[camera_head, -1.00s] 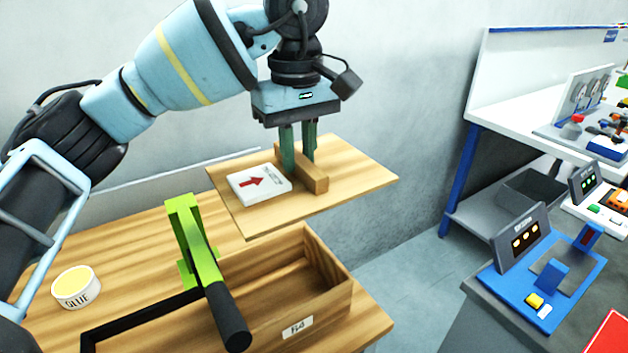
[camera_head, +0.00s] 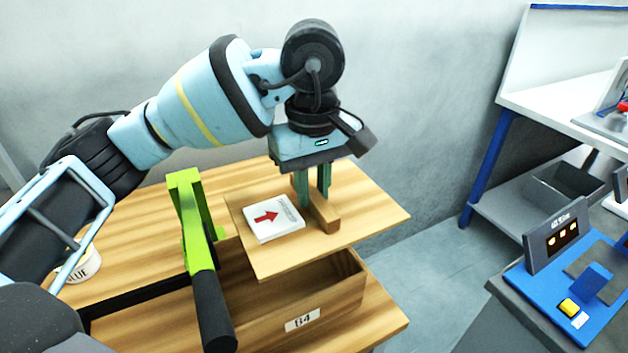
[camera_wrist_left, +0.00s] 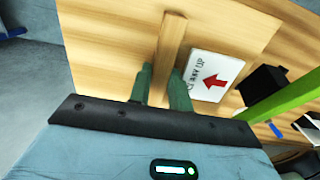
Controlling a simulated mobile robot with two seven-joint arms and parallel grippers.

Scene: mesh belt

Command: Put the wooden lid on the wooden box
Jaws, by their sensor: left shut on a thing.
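The wooden lid (camera_head: 358,222) is a flat light board with a wooden bar handle (camera_head: 324,214) and a white label with a red arrow (camera_head: 273,218). My left gripper (camera_head: 315,195) is shut on the bar handle and holds the lid over the wooden box (camera_head: 338,296). The lid covers the right and back part of the box opening from view; the box's dark inside shows below the lid's front edge. The left wrist view shows the lid (camera_wrist_left: 110,40) and the handle between the fingers (camera_wrist_left: 160,88). My right gripper is not in view.
A glue tub (camera_head: 85,265) sits on the wooden table at left, partly behind my arm. A blue device (camera_head: 570,290) stands on a grey bench at right.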

